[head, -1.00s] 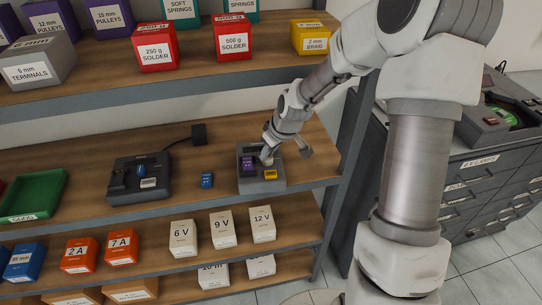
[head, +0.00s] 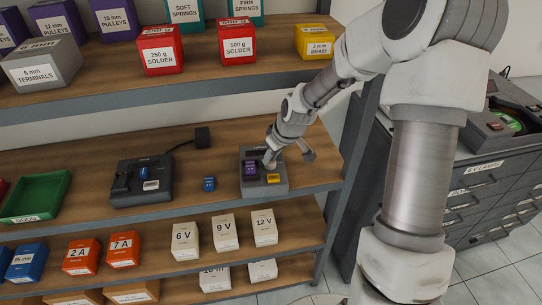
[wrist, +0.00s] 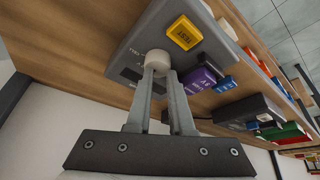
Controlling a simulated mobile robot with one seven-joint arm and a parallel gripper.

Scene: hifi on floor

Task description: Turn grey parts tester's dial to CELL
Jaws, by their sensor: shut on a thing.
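The grey parts tester (head: 250,188) is a box on the middle shelf, near its right end. In the wrist view the tester (wrist: 145,35) fills the upper middle. Its dial is a pale round knob (wrist: 158,59). My gripper (wrist: 159,72) is shut on the dial, with one finger on either side. In the head view my gripper (head: 270,163) reaches down onto the tester and hides the dial. A yellow TEST button (wrist: 185,33) and a purple block (wrist: 199,79) are on the tester.
A small blue block (head: 209,184) lies left of the tester. Further left are a dark device (head: 142,184) with a cable to a black plug (head: 202,138), and a green tray (head: 37,198). The upper shelf (head: 100,92) overhangs behind. Drawers (head: 487,182) stand at right.

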